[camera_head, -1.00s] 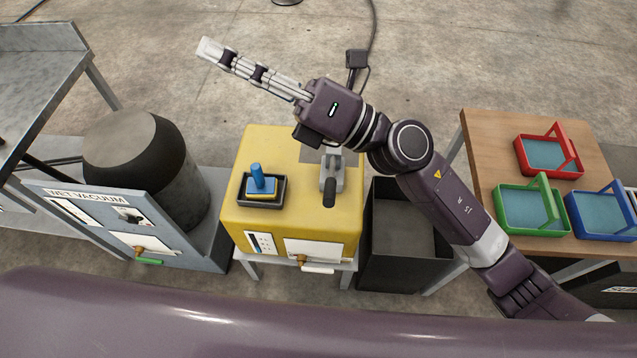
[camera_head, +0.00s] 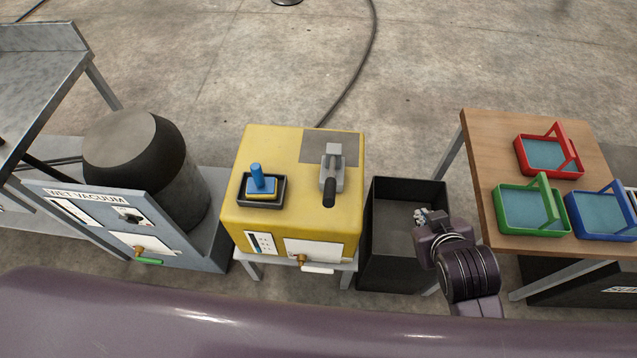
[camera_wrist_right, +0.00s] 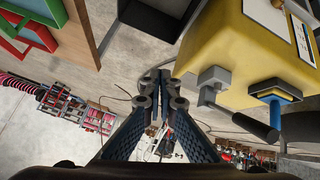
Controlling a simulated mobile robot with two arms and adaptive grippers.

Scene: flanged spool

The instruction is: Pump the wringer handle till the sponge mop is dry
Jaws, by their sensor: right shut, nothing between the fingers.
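The yellow wringer box (camera_head: 290,219) stands in the middle of the head view. Its lever handle (camera_head: 329,192) has a dark grip on a grey bracket and points toward me. The blue sponge mop (camera_head: 257,180) stands upright in a black tray (camera_head: 279,193) on the box's left part. My right gripper (camera_head: 428,216) is over the black bin to the right of the box, apart from the handle, shut and empty. In the right wrist view its fingers (camera_wrist_right: 158,78) are together, with the handle (camera_wrist_right: 252,125) and the blue mop (camera_wrist_right: 277,92) to the right. My left gripper is out of view.
The open black bin (camera_head: 375,245) stands between the box and a wooden table (camera_head: 485,165) holding red, green and blue trays. A wet vacuum (camera_head: 145,170) stands left. A cable (camera_head: 362,62) runs over bare floor behind the box.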

